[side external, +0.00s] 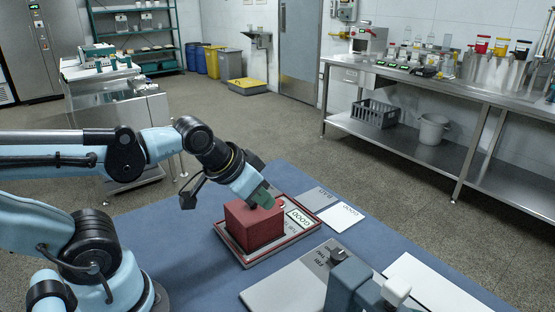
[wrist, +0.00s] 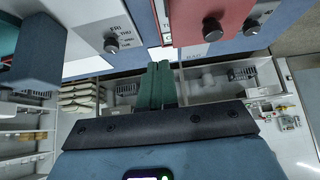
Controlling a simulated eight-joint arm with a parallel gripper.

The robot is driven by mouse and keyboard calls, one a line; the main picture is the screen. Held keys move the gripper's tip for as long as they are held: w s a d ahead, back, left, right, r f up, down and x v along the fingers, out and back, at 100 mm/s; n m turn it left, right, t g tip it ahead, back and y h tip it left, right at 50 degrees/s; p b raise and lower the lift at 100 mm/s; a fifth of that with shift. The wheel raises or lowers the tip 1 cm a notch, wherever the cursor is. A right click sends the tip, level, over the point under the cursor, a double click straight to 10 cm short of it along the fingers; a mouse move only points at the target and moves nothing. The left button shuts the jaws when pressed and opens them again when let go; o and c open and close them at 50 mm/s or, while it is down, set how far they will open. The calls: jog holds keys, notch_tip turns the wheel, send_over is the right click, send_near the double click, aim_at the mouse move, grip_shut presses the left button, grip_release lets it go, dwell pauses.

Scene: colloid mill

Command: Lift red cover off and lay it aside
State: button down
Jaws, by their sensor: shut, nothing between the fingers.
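The red cover (side external: 250,226) is a box-shaped block seated in a shallow, red-rimmed tray (side external: 291,240) on the blue table. In the wrist view the red cover (wrist: 208,18) shows at the top, with a black knob (wrist: 212,29) on it. My gripper (side external: 266,201) is at the cover's upper right edge in the side view, partly in front of it; whether it touches cannot be told. In the wrist view my gripper's green fingers (wrist: 161,66) are together with nothing between them, to the left of the knob.
A grey panel marked FRI (side external: 300,276) with a black knob lies at the front right, beside a blue-grey block (side external: 350,283). Blue table (side external: 185,225) is bare left of the tray. A steel bench (side external: 440,88) stands farther back.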

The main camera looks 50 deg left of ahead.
jog(key=c, duration=1.8)
grip_release()
jog(key=o, duration=1)
jog(key=shift+c, duration=0.2)
notch_tip(320, 180, up, 8)
jog(key=n+g, duration=0.7)
jog(key=n, duration=0.2)
send_over(254, 215)
jog(key=w+a, duration=0.2)
jog(key=a, duration=0.1)
jog(key=shift+s+d+f, duration=0.1)
jog(key=shift+f, duration=1.95)
jog(key=shift+s+d+f, duration=0.1)
jog(key=shift+s+f, duration=0.05)
jog(key=shift+f, duration=1.85)
jog(key=shift+s+d+f, duration=0.1)
jog(key=shift+f, duration=1.95)
